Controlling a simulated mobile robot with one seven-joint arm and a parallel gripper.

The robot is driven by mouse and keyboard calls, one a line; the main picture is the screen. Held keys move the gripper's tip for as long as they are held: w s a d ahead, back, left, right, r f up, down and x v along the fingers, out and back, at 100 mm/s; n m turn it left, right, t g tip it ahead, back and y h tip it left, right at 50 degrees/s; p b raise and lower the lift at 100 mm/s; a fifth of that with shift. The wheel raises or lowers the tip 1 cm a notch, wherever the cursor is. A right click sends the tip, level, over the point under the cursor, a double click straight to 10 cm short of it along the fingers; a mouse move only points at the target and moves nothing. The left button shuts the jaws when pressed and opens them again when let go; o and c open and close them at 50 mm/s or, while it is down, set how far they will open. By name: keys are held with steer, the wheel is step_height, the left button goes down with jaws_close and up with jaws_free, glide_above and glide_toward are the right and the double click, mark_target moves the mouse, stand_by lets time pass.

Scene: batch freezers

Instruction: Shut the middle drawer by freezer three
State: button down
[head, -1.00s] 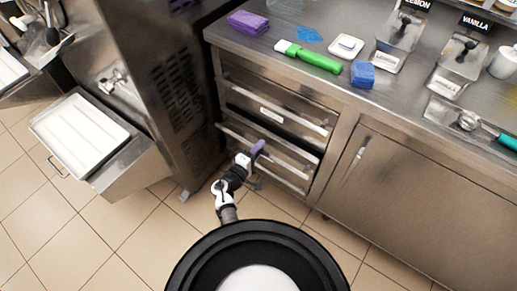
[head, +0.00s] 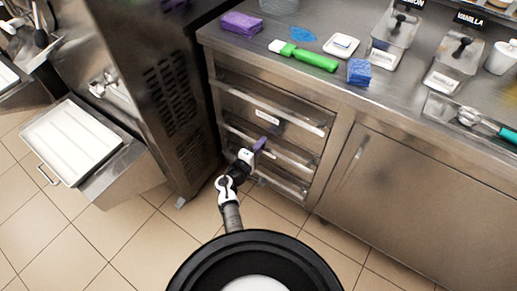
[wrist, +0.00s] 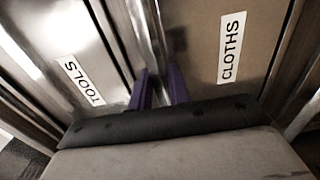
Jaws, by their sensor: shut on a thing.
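The middle drawer (head: 290,157) is in the steel drawer stack under the counter, right of the dark freezer. Its front looks close to flush with the drawers above and below; any small gap is too small to tell. My gripper (head: 260,144), with purple fingers, is at the left part of its handle bar. In the wrist view my gripper (wrist: 157,88) is shut on the bar, between a front labelled TOOLS (wrist: 82,82) and one labelled CLOTHS (wrist: 228,50). The grasp itself is partly hidden by the gripper body.
The dark freezer (head: 170,90) stands close left of the drawers. A cabinet door (head: 415,190) is shut at right. Sponges and a green-handled scraper (head: 305,56) lie on the counter. Tiled floor is open in front.

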steer(key=c, duration=1.3)
jaws_free()
steer(key=shift+w+d, duration=0.1)
steer(key=shift+w, duration=0.05)
steer(key=b+v, duration=0.1)
steer(key=v, duration=1.3)
steer(key=shift+r+b, duration=0.1)
steer(key=shift+b, duration=0.25)
